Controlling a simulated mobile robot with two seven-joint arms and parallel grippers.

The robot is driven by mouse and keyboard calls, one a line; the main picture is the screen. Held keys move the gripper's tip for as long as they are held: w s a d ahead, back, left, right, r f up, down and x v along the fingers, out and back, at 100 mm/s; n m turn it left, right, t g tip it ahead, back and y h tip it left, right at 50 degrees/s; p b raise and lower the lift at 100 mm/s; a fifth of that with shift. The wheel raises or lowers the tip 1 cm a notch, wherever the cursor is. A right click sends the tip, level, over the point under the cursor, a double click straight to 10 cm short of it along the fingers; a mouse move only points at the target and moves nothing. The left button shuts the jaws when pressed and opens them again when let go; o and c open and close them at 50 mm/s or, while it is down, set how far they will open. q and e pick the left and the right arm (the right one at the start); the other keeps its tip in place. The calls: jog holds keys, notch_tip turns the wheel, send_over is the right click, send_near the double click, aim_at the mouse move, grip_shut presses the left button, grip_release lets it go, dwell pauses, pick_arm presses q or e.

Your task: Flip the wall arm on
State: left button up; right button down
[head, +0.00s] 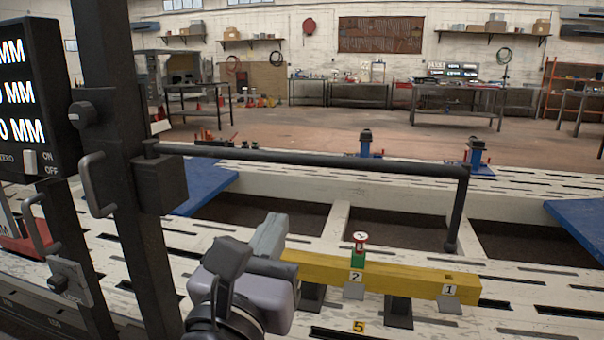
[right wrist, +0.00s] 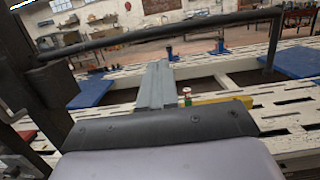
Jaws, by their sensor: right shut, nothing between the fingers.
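A dark display box (head: 25,85) with lit MM readouts stands at the left edge of the head view. On its lower part a small pale switch (head: 30,161) sits beside the ON and OFF labels; I cannot tell which way it is set. A black horizontal arm (head: 320,160) reaches right from a block on the dark column (head: 125,170) and bends down to a pointer at its end. It also shows in the right wrist view (right wrist: 170,33). My right gripper (head: 271,232) is shut and empty, below this arm and right of the column.
A yellow beam (head: 400,280) with number tags lies on stands on the slotted white bench (head: 530,325), close right of my right gripper. Handles stick out from the column. Blue plates (head: 200,185) lie on the bench.

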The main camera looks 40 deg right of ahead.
aim_at(307, 164)
jog(key=p+x, duration=0.1)
jog(key=x, duration=1.2)
jog(key=shift+w+d+r, duration=0.15)
jog(key=shift+d, duration=0.2)
pick_arm(q)
jog(key=shift+a+r, duration=0.1)
jog(key=shift+r, duration=0.65)
